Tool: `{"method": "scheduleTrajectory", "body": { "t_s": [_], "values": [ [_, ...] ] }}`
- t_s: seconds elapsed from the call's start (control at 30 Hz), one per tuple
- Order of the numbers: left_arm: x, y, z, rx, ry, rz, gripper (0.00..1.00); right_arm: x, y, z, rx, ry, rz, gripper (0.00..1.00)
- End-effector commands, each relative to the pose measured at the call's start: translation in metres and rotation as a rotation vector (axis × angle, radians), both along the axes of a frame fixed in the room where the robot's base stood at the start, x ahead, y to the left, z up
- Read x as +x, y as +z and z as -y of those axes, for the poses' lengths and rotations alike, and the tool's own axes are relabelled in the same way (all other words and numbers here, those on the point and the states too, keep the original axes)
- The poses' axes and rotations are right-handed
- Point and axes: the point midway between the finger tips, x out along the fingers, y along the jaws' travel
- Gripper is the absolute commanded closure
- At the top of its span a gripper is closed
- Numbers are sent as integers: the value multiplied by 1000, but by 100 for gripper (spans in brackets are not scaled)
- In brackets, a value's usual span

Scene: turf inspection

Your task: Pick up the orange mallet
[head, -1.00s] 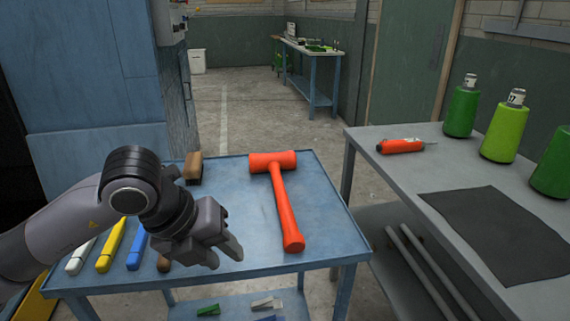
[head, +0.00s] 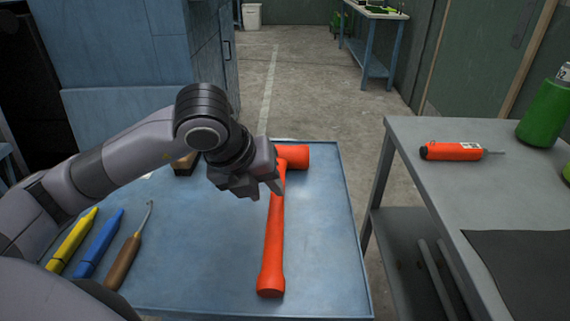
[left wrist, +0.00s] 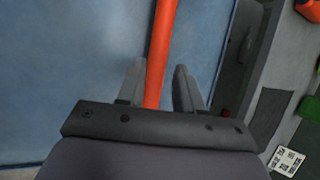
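The orange mallet (head: 272,240) lies on the blue tabletop (head: 325,240) in the head view. Its head is at the far end, partly hidden by my gripper, and its handle runs toward me. My left gripper (head: 270,190) is over the handle near the mallet's head. In the left wrist view the gripper (left wrist: 160,72) is open, its two fingers apart with the orange handle (left wrist: 161,40) showing between them. I cannot tell whether the fingers reach down around the handle. My right gripper is not in view.
Yellow (head: 73,240) and blue (head: 99,243) tools and a brown-handled hook tool (head: 124,261) lie at the table's left. A brown block (head: 184,163) sits behind my arm. A grey table (head: 440,170) at right holds an orange screwdriver-like tool (head: 455,151) and green bottles (head: 545,115).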

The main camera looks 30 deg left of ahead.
Motion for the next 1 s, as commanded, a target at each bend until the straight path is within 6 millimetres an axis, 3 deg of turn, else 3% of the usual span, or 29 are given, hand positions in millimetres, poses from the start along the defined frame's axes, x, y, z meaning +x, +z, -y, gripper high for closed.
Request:
{"method": "scheduleTrajectory", "body": {
  "t_s": [0.33, 0.67, 0.8, 1.0],
  "values": [
    [19, -44, 6, -1, 0, -4, 65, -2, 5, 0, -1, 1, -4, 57],
    [23, -51, 6, -1, -2, 0, 65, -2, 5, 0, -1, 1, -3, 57],
    [23, -51, 6, -2, -1, -1, 100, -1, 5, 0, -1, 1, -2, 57],
    [24, -49, 6, -1, -1, 7, 100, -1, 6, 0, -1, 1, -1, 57]
  ]
}}
